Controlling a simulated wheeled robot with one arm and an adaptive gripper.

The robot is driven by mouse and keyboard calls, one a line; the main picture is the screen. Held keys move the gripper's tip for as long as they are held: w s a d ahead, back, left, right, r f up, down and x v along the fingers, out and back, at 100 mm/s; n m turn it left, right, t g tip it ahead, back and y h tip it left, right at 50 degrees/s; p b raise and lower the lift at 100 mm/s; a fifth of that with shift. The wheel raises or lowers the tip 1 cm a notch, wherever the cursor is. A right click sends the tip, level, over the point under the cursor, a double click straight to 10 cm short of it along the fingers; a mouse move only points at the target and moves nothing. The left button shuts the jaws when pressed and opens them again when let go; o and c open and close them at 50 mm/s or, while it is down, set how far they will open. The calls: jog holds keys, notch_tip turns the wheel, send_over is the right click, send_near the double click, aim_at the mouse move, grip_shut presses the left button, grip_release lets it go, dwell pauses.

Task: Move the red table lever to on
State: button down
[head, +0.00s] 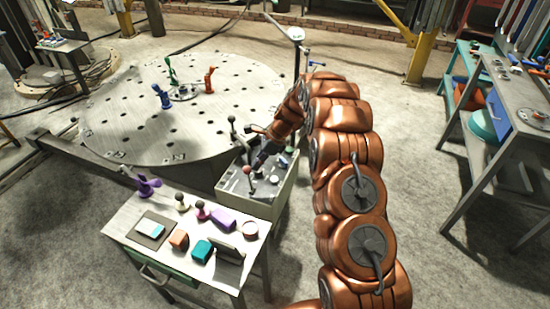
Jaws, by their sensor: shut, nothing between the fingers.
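A lever with a dull red ball knob (248,170) stands up from the near left part of a grey control box (262,207). I take it to be the red table lever; its on and off marks are too small to read. My copper arm reaches over the box from the right. My gripper (261,158) is dark, small and partly hidden by the arm; it points down just right of the red knob, shut and empty. I cannot tell whether it touches the lever.
A dark-knobbed lever (232,120) stands at the box's back left. The large round perforated table (130,125) lies behind, with blue, green and red clamp-like pieces on it. A small work table (190,262) with several objects stands in front. A bench (520,110) is at right; floor between is clear.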

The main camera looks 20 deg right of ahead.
jog(key=shift+w+a+f+p, duration=0.15)
jog(key=shift+w+a+p, duration=0.15)
jog(key=shift+w+a, duration=0.75)
jog(key=shift+w+a+f+p, duration=0.1)
jog(key=shift+w+a+p, duration=0.2)
jog(key=shift+w+a, duration=0.7)
jog(key=shift+s+a, duration=0.1)
jog(key=shift+a, duration=0.1)
jog(key=w+a+b+v, duration=0.1)
jog(key=w+b+v, duration=0.1)
jog(key=v, duration=1.1)
jog(key=shift+r, duration=0.35)
